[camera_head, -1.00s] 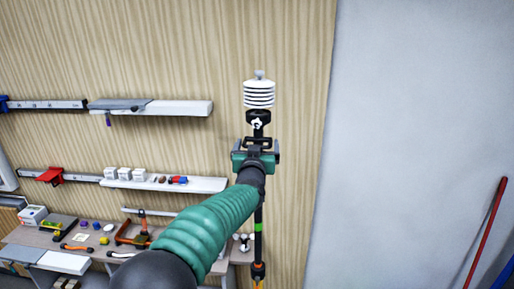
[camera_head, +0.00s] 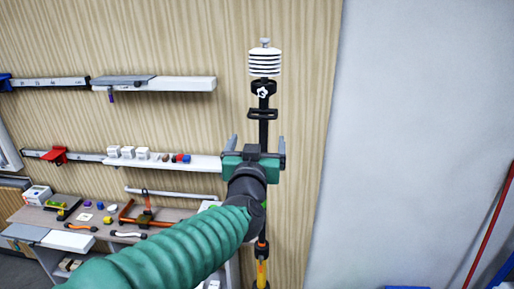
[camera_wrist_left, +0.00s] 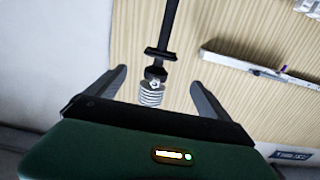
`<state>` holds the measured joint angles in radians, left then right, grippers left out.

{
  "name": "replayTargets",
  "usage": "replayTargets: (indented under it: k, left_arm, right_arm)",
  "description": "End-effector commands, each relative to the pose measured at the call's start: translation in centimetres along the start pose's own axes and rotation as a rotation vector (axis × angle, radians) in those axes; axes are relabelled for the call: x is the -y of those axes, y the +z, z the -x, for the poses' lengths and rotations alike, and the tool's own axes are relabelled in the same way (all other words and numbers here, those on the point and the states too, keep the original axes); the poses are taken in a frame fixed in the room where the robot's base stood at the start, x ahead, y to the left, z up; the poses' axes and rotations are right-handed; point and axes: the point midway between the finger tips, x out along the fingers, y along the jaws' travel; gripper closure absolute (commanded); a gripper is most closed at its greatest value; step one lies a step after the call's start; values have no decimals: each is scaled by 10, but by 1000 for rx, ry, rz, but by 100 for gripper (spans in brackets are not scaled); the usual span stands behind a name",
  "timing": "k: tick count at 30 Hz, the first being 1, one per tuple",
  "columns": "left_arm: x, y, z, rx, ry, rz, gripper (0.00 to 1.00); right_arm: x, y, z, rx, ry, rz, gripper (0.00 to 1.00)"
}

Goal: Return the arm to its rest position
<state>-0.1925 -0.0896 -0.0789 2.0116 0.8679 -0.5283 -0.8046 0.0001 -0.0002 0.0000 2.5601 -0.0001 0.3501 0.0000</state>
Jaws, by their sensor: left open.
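My left gripper (camera_head: 256,146) is open and empty in the head view, at the end of my green arm. Its two fingers stand wide apart, in front of the lower part of a black pole. A white ribbed sensor (camera_head: 265,63) sits upright on top of that pole (camera_head: 263,130), above the gripper. In the left wrist view the open fingers (camera_wrist_left: 160,90) show on both sides, with the ribbed sensor (camera_wrist_left: 151,96) and the pole (camera_wrist_left: 167,30) seen between them at some distance. My right gripper is in neither view.
An upper shelf (camera_head: 185,84) and a lower shelf (camera_head: 195,162) with small white boxes are on the wood wall at left. A workbench (camera_head: 40,215) with tools stands below. A red pole (camera_head: 490,230) leans at right. The grey wall (camera_head: 410,130) is bare.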

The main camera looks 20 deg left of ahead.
Motion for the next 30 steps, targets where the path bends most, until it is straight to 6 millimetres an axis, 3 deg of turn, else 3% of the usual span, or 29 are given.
replayTargets:
  k: [12,14,16,17,20,21,23,24,26,30]
  left_arm:
    - [0,0,1,-1,1,0,8]
    - [-1,6,2,8,8,-3,8]
    - [-6,31,2,41,34,-11,8]
    - [-10,48,3,65,53,-17,8]
    - [-24,126,11,193,138,-39,8]
    - [-29,164,18,261,172,-47,8]
    - [-34,218,31,369,219,-60,8]
    - [-35,254,43,444,244,-67,8]
    - [-35,305,63,558,275,-79,8]
    - [-21,420,122,841,307,-108,8]
  right_arm:
    - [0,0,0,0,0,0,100]
    - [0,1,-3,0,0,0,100]
    - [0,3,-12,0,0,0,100]
    - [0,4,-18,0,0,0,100]
    - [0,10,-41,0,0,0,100]
    - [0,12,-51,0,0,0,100]
    - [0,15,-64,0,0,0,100]
    - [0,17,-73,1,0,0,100]
    - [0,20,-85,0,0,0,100]
    - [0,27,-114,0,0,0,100]
